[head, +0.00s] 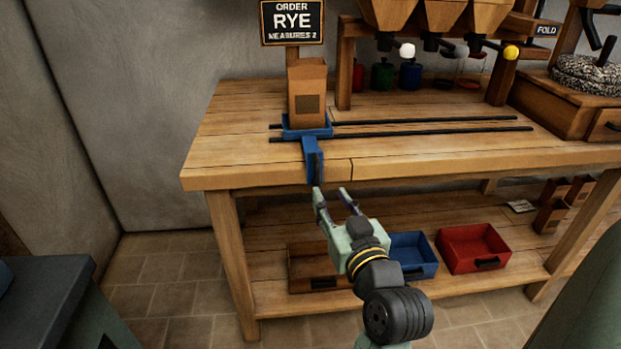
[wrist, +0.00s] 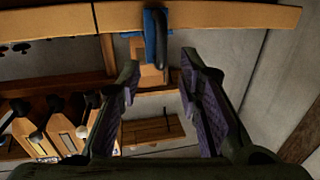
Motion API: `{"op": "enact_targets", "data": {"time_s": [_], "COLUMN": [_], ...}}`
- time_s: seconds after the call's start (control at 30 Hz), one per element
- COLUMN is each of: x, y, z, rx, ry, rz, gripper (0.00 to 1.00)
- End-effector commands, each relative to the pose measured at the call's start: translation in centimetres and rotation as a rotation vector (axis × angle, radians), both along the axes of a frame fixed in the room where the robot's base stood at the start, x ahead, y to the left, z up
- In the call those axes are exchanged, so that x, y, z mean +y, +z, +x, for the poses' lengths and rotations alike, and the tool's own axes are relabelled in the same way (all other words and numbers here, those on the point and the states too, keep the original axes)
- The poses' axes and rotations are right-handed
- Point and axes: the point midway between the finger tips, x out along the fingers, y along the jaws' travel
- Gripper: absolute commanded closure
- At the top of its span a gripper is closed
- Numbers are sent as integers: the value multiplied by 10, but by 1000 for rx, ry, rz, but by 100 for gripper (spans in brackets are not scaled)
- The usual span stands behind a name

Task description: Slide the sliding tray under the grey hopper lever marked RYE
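The blue sliding tray (head: 291,134) sits at the left end of two black rails on the bench, with an open brown paper sack (head: 307,92) upright on it. Its blue handle (head: 313,160) hangs over the bench's front edge; it also shows in the wrist view (wrist: 149,22). My gripper (head: 333,192) is open and empty, just below and in front of the handle. In the wrist view the handle lies ahead, between the spread fingers (wrist: 160,62); contact cannot be told. A grey lever knob (head: 461,51) hangs under the hoppers; its marking is not readable.
A white knob (head: 407,50) and a yellow knob (head: 511,52) flank the grey one. The rails (head: 430,122) run clear to the right. An order sign (head: 292,21) reads RYE, measures 2. Blue (head: 412,251) and red (head: 476,247) bins stand on the lower shelf.

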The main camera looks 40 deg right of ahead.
Motion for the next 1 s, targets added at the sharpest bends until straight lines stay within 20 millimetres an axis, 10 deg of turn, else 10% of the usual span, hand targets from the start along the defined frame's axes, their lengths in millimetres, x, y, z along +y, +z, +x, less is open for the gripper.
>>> {"op": "enact_targets", "data": {"time_s": [0.43, 1.0], "x": [-26, -29], "y": [2, 0], "z": [73, 83], "rx": [2, 2], "ry": [5, 4], "rz": [-2, -2], "gripper": [68, 77]}}
